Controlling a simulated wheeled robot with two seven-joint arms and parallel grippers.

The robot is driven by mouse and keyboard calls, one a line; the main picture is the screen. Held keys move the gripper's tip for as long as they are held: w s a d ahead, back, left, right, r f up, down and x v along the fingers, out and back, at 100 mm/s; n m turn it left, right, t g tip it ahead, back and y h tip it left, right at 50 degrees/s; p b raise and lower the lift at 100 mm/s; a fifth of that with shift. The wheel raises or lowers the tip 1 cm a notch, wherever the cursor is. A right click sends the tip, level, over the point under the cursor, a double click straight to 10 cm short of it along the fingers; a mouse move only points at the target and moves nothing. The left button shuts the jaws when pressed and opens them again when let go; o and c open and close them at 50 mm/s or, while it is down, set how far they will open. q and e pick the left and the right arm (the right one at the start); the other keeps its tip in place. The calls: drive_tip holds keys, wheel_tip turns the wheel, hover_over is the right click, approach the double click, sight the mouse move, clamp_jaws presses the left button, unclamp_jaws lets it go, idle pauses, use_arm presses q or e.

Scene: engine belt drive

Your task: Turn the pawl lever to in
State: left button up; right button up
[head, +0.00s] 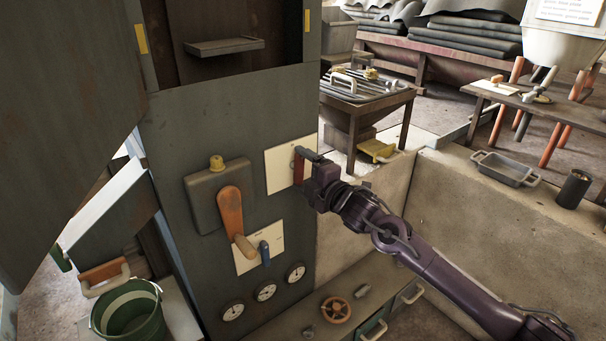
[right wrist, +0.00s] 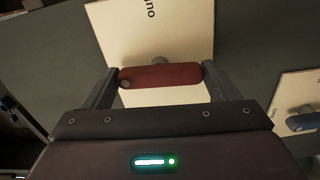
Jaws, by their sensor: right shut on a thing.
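A red lever (head: 298,171) sits on a cream plate (head: 279,167) on the dark green panel; I take it to be the pawl lever. My right gripper (head: 306,166) is at this lever. In the right wrist view, the red lever (right wrist: 165,75) lies crosswise between the two fingers, which meet its ends. A round pivot shows behind it. Dark lettering, partly cut off, shows on the plate (right wrist: 150,38). In the head view the gripper hides part of the lever. My left gripper is not in view.
Left of the plate is a box with an orange lever (head: 230,212). Below is a blue lever (head: 264,251) on another cream plate. Several gauges (head: 265,292) and a handwheel (head: 336,309) are lower. A green bucket (head: 128,314) stands at lower left. A low wall (head: 490,220) is at right.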

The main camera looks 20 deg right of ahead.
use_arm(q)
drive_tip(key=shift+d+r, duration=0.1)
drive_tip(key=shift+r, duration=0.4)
use_arm(e)
drive_tip(key=shift+f+n, duration=0.1)
drive_tip(key=shift+n, duration=0.4)
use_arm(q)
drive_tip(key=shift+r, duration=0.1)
use_arm(e)
drive_tip(key=o, duration=0.9)
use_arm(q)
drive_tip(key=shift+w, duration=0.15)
use_arm(e)
drive_tip(key=v, duration=0.8)
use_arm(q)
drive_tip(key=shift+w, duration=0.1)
